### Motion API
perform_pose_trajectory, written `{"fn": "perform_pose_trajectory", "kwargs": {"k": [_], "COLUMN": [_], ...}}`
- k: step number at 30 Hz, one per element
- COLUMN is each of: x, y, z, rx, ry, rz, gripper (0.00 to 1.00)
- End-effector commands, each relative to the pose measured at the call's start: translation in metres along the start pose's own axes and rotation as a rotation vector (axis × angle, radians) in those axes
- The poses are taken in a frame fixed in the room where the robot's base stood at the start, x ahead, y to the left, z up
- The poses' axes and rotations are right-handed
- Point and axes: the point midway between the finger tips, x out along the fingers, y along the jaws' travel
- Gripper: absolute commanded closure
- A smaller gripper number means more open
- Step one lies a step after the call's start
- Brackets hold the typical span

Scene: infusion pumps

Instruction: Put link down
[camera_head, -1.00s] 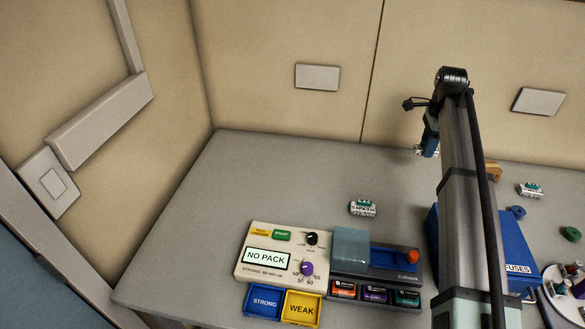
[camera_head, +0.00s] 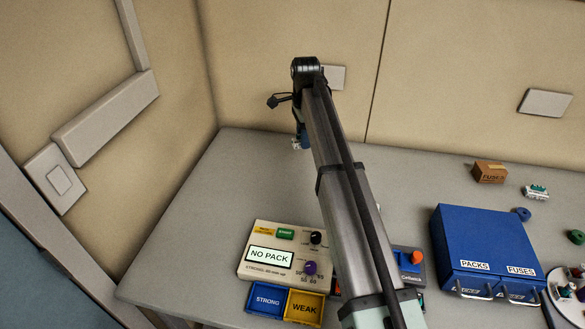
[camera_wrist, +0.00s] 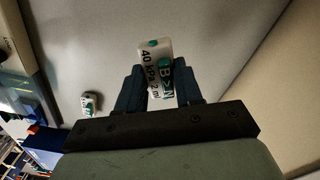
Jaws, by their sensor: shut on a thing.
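My gripper (camera_head: 301,138) is above the back-left part of the grey table. In the wrist view, its two dark fingers (camera_wrist: 160,88) are shut on a white link (camera_wrist: 154,55) with green marks, printed "40 kPa 2 ml" and "B>N". The held link is only a small pale bit in the head view (camera_head: 296,144). It looks raised above the table, though its exact height is hard to tell. A second white and green link (camera_wrist: 89,103) lies on the table, left of the gripper in the wrist view.
The pump console (camera_head: 268,255) reads "NO PACK". My arm covers much of the unit beside it. STRONG (camera_head: 266,300) and WEAK (camera_head: 304,307) trays sit in front. A blue PACKS/FUSES box (camera_head: 485,240), a fuses carton (camera_head: 490,172) and another link (camera_head: 536,192) are right. The back-left table is clear.

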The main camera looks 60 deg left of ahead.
Motion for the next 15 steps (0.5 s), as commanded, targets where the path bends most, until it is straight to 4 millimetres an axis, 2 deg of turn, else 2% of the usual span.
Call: {"fn": "perform_pose_trajectory", "kwargs": {"k": [1,4,15], "x": [0.0,-0.001,-0.003], "y": [-0.004,-0.01,-0.019], "z": [0.013,0.033,0.03], "rx": [-0.003,0.023,0.323], "ry": [0.0,0.0,0.0], "rz": [0.0,0.0,-0.004], "gripper": [0.95,0.95,0.95]}}
